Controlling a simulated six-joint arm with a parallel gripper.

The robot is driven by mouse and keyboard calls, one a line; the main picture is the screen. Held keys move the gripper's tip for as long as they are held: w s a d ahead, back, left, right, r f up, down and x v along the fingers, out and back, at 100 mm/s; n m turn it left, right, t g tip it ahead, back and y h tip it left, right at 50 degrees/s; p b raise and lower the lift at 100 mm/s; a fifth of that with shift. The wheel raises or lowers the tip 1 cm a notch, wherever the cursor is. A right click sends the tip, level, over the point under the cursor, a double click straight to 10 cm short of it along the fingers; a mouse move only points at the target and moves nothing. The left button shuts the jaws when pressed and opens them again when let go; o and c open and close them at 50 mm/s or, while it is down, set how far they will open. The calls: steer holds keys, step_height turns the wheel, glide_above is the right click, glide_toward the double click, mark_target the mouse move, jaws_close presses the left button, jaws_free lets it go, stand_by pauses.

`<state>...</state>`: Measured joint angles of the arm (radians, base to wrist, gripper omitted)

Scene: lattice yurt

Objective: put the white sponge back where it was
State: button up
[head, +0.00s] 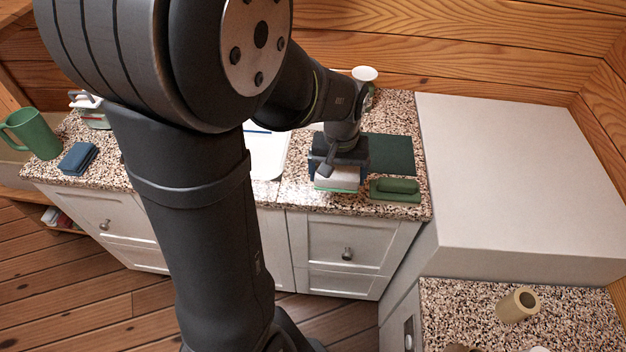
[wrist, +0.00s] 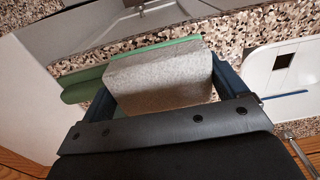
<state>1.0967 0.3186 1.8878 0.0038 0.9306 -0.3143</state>
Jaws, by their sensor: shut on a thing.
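The white sponge (head: 338,178) is a pale block with a green layer along its bottom edge. My gripper (head: 337,170) is shut on it, over the front part of the speckled counter (head: 296,196). In the wrist view the sponge (wrist: 160,78) sits between the two dark blue fingers and looks grey-white. I cannot tell whether its underside touches the counter. A dark green mat (head: 391,152) lies just behind and right of the gripper, partly hidden by it.
A green handled block (head: 395,190) lies close to the right of the sponge. A white tray (head: 266,155) is to the left. A white cup (head: 364,74) is behind. A blue sponge (head: 78,158) and green mug (head: 36,133) stand far left. A tall white box-like unit (head: 520,180) bounds the right.

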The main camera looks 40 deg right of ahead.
steer(key=w+f, duration=0.1)
steer(key=w, duration=0.1)
steer(key=w+f, duration=0.2)
steer(key=w, duration=0.1)
steer(key=w+a+f, duration=0.1)
steer(key=w, duration=0.1)
steer(key=shift+w+f, duration=0.15)
steer(key=shift+f, duration=0.1)
steer(key=shift+w+f, duration=0.1)
steer(key=shift+f, duration=1.95)
steer(key=shift+f, duration=0.1)
steer(key=o, duration=0.6)
step_height(320, 180, up, 12)
steer(key=shift+r, duration=0.15)
steer(key=shift+f, duration=4.4)
